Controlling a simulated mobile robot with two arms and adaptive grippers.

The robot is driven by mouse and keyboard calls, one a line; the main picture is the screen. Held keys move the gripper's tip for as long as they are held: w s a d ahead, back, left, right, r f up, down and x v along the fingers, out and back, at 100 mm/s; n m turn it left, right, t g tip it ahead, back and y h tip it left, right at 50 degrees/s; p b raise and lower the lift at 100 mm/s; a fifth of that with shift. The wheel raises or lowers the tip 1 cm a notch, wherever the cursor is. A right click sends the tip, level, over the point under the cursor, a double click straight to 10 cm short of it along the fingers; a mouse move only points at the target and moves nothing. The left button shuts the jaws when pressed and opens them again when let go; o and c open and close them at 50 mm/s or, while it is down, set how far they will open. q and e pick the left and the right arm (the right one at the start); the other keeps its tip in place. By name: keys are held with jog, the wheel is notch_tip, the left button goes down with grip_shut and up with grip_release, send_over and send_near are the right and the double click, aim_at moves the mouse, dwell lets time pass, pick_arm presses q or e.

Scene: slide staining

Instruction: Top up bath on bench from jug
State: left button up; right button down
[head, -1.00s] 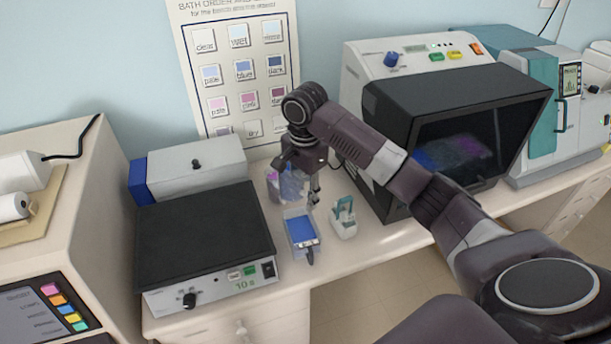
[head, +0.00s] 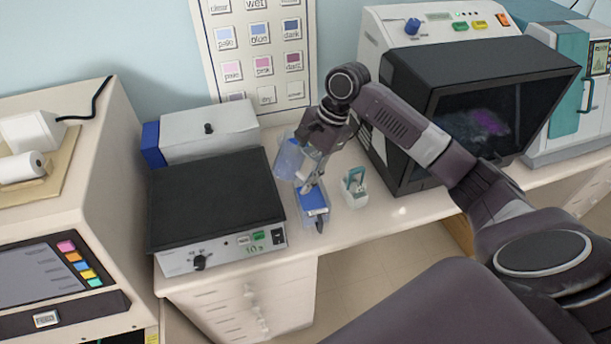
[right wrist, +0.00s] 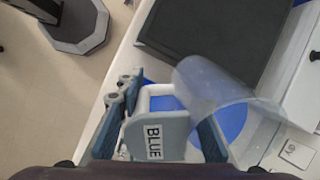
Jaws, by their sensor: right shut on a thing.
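The clear, bluish jug (head: 289,160) is tilted beside and above the bath, and its see-through body also shows in the right wrist view (right wrist: 212,85). My right gripper (head: 312,180) is shut on the jug's handle, which bears a BLUE label (right wrist: 153,142). The bath (head: 313,208) is a small tray of blue liquid near the bench's front edge, with a dark tab at its front. I cannot tell whether liquid is flowing. My left gripper is not in view.
A small pale container with a teal rack (head: 355,188) stands just right of the bath. A black-topped hotplate (head: 212,200) is close on the left. A large black-hooded machine (head: 480,85) stands at the right. Little free bench (head: 405,207) remains in front of it.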

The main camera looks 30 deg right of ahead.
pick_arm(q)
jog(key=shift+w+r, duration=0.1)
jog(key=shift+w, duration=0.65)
pick_arm(e)
jog(key=y, duration=0.1)
jog(key=a+r+y, duration=0.1)
jog(key=y, duration=0.1)
jog(key=shift+w+a+t, duration=0.15)
jog(key=shift+a+t, duration=0.15)
jog(key=shift+t, duration=0.1)
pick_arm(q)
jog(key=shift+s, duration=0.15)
pick_arm(e)
jog(key=shift+a, duration=0.1)
jog(key=shift+w+a+r+y, duration=0.1)
jog(key=shift+a+y, duration=0.1)
jog(key=shift+y, duration=0.4)
jog(key=shift+a+r+t+y, duration=0.1)
jog(key=shift+a+t+y, duration=0.1)
jog(key=shift+t+y, duration=0.3)
dwell(0.4)
